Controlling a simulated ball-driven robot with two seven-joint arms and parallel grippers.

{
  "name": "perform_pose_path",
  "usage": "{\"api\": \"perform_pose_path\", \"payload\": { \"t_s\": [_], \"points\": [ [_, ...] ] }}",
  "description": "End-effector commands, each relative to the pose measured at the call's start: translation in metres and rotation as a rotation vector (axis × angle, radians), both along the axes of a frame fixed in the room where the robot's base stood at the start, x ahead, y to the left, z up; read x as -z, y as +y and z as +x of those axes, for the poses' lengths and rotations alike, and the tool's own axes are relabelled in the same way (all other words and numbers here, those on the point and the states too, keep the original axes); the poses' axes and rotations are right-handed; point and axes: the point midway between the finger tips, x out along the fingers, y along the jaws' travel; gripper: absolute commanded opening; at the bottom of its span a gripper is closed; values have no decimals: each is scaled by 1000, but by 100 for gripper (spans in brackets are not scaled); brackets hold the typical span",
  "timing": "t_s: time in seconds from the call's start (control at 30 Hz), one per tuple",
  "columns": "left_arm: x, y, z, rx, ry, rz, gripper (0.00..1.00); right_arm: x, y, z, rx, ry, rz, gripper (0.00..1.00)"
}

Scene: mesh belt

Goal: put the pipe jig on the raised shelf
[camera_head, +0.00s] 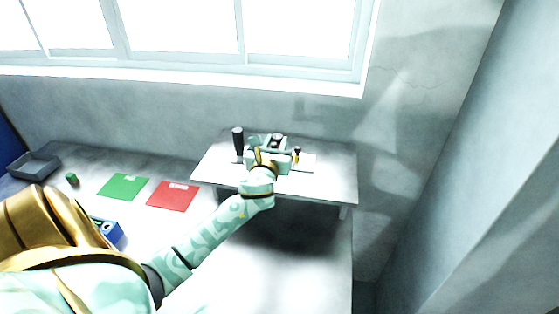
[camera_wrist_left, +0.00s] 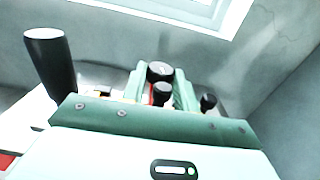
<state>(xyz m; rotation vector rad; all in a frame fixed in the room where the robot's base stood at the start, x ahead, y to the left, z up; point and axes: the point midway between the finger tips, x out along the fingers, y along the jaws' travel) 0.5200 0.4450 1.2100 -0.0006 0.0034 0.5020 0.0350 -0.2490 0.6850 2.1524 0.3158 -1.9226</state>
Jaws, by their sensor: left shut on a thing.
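The pipe jig shows in the head view as a pale plate with a tall black handle (camera_head: 238,139) at its left and a small dark knob at its right. In the left wrist view its black handle (camera_wrist_left: 52,72) leans at the left, with black knobs near the middle and right. My left gripper (camera_head: 268,151) is over the raised shelf (camera_head: 335,185), shut on the jig's middle part. The gripper hides much of the jig. I cannot tell whether the jig touches the shelf top. My right gripper is out of view.
A green mat (camera_head: 123,187) and a red mat (camera_head: 172,196) lie on the bench left of the shelf. A grey tray (camera_head: 35,165), a small green piece (camera_head: 72,179) and a blue item (camera_head: 108,232) are farther left. A wall and window stand behind; the shelf's right end is clear.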

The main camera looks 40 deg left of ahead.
Motion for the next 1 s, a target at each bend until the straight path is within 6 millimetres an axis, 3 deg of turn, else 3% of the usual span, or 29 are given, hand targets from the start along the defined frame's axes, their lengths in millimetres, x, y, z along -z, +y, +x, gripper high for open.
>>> {"api": "perform_pose_path", "payload": {
  "t_s": [0.1,0.2,0.43,0.6,1.0],
  "points": [
    [27,12,17,-2,-2,1,0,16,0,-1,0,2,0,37],
    [41,19,27,-1,-3,1,0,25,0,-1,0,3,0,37],
    [56,27,38,-1,-3,3,0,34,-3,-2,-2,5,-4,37],
    [82,29,40,0,-1,0,0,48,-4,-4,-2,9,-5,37],
    [88,29,40,0,-4,3,0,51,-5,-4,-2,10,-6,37]
  ]
}}
